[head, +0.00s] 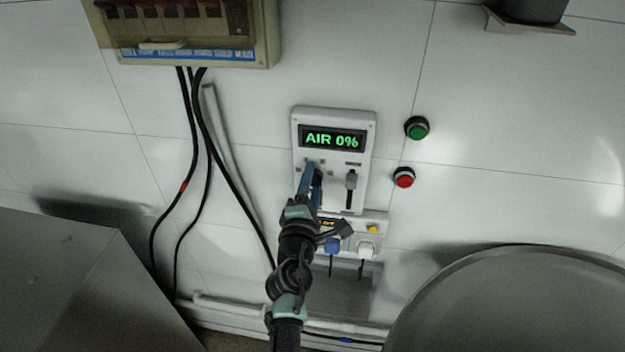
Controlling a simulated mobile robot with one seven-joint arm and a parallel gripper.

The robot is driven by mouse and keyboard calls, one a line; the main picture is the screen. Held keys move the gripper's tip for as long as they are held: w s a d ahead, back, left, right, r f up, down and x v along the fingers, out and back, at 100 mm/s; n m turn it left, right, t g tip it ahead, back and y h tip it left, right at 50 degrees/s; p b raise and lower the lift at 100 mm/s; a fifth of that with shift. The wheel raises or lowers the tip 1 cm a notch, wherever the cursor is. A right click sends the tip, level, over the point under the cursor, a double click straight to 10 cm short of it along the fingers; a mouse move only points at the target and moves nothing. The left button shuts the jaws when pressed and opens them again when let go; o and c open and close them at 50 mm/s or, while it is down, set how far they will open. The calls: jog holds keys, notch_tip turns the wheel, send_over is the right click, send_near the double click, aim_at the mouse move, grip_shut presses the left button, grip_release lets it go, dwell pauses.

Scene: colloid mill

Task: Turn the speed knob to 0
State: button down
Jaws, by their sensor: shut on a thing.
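A white control panel (334,201) is on the wall, with a green-lit display (332,139) reading "AIR 0%". My gripper (313,174) reaches up from below to the panel's left side, under the display. It is shut on a control there, which the fingers mostly hide. I cannot tell that control's setting, or whether it is the speed knob. A grey handle (351,180) sits at the upper part of a dark vertical slot on the panel's right, apart from my gripper.
A lower box with a yellow button (373,229) and plugs is partly behind my arm. Green (417,128) and red (403,177) buttons are to the right. Cables (190,150) hang at left from a breaker box (190,52). A round metal vessel (520,300) fills the lower right.

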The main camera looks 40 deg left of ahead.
jog(key=shift+n, duration=1.1)
jog(key=shift+f, duration=0.1)
jog(key=shift+c, duration=1.5)
grip_release()
jog(key=shift+s+d, duration=0.1)
jog(key=p+v, duration=0.4)
jog(key=v, duration=0.8)
jog(key=shift+s, duration=0.4)
jog(key=shift+d, duration=0.1)
